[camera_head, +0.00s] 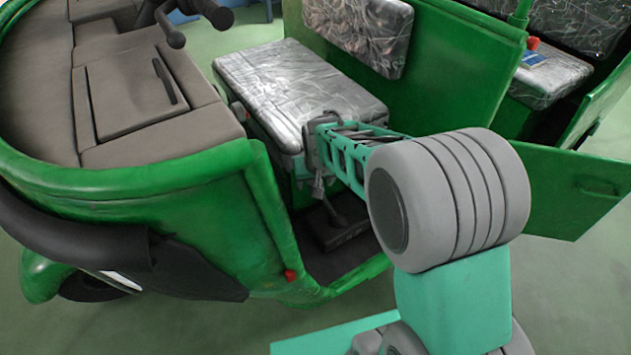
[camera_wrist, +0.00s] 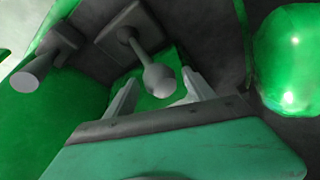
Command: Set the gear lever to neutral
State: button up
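The gear lever looks to be the grey stick with a rounded knob (camera_wrist: 158,79) in the wrist view. Its shaft rises from a grey block-shaped base (camera_wrist: 124,30). My gripper (camera_wrist: 159,86) is open, with one pale finger on each side of the knob. I cannot tell whether either finger touches it. In the head view my gripper is at the end of my teal arm, low beside the front seat in the green rickshaw (camera_head: 190,195).
A second grey cylindrical part (camera_wrist: 42,65) stands left of the lever. A rounded green surface (camera_wrist: 290,60) is close on the right. The plastic-covered front seat (camera_head: 295,80) lies beyond my gripper, and a green open door panel (camera_head: 570,190) is at right.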

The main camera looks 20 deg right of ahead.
grip_shut()
dwell(0.5)
